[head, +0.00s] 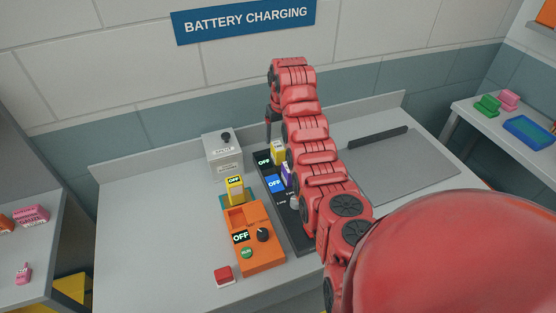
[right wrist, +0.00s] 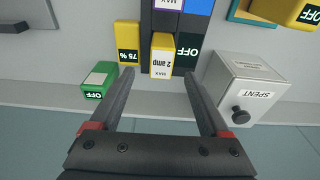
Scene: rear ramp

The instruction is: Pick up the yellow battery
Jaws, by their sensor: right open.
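Several yellow blocks are in view. One with a white "2 amp MAX" face (right wrist: 162,60) stands at the end of the black charger strip (right wrist: 188,22); it also shows in the head view (head: 278,150). A yellow block marked "75%" (right wrist: 128,42) is beside the strip in the right wrist view. A yellow block with an "OFF" label (head: 235,195) stands behind the orange device (head: 258,250). My right gripper (right wrist: 160,74) is open and empty, its fingers spread to either side of the "2 amp" block, with no clear contact. In the head view the gripper (head: 269,120) is partly hidden by my arm.
A grey "SPENT" box (head: 223,153) stands left of the strip. A green "OFF" box (right wrist: 96,83) is near the "75%" block. A red button (head: 225,274) lies at the front. The left counter surface (head: 150,240) is clear; a grey mat (head: 410,165) lies right.

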